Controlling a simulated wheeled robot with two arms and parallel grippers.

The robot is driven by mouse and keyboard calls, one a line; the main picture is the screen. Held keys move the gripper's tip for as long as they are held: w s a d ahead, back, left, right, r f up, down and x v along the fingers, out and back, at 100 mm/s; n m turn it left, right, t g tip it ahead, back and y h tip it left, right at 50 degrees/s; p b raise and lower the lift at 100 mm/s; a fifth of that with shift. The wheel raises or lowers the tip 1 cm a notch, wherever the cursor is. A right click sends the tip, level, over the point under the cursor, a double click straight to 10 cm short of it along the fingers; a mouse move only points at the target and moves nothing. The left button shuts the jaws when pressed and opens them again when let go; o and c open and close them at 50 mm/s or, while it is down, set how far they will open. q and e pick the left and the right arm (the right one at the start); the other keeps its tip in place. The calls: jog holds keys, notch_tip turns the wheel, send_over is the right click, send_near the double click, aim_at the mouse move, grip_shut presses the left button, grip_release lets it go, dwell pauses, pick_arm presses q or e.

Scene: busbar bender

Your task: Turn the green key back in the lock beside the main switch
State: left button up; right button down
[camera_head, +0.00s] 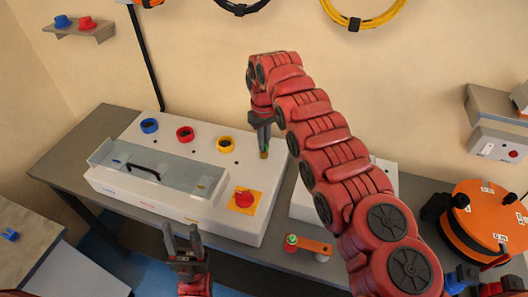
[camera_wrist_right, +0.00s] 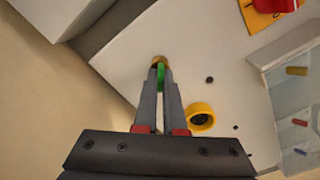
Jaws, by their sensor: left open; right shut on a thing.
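The green key (camera_wrist_right: 160,77) sits between the fingertips of my right gripper (camera_wrist_right: 161,80) in the right wrist view. Its tip meets a brass lock (camera_wrist_right: 159,61) on the white machine top. In the head view my right gripper (camera_head: 264,145) points down at the lock (camera_head: 264,155), and the key is mostly hidden by the fingers. The main switch, a red knob on an orange-yellow plate (camera_head: 244,199), is nearer the front of the machine; its plate also shows in the right wrist view (camera_wrist_right: 262,16). My left gripper (camera_head: 186,245) is open and empty in front of the machine.
The white machine (camera_head: 130,197) carries blue (camera_head: 149,125), red (camera_head: 185,133) and yellow (camera_head: 226,144) rings and a clear cover (camera_head: 160,170). The yellow ring (camera_wrist_right: 200,116) is close to my right fingers. An orange piece (camera_head: 312,244) and an orange reel (camera_head: 485,215) are to the right.

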jog(key=shift+r+n, duration=0.1)
jog(key=shift+n, duration=0.8)
jog(key=shift+n, duration=0.9)
jog(key=n, duration=0.3)
jog(key=shift+n, duration=0.4)
jog(key=shift+n, duration=0.7)
jog(key=c, duration=1.4)
grip_release()
jog(key=shift+n, duration=0.4)
jog(key=o, duration=0.5)
